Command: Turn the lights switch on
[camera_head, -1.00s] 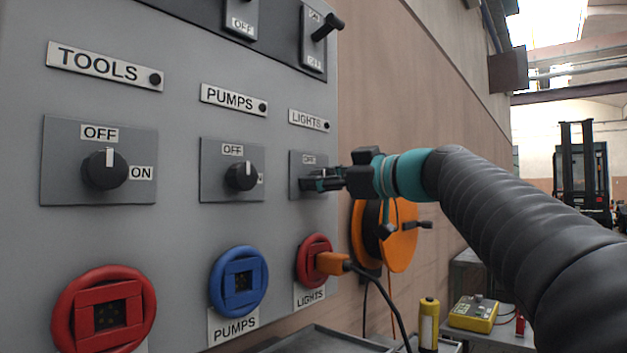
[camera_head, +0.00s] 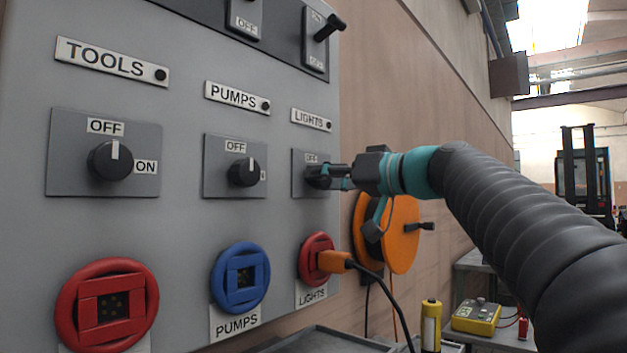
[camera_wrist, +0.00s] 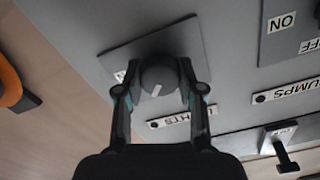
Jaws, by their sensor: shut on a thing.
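The lights switch is a black rotary knob on a grey square plate (camera_head: 300,187) under the LIGHTS label (camera_head: 311,119). In the head view my gripper (camera_head: 322,177) reaches it from the right and covers most of the knob. In the wrist view the lights knob (camera_wrist: 158,76) sits between the two fingers of my gripper (camera_wrist: 160,90), which is shut on it. A white pointer mark shows on the knob, slanted in the wrist view.
The pumps knob (camera_head: 243,172) and tools knob (camera_head: 110,160) are to the left, pointers at OFF. Below are a blue socket (camera_head: 240,279), a red tools socket (camera_head: 107,305) and a lights socket with an orange plug (camera_head: 334,261). An orange cable reel (camera_head: 401,235) hangs right.

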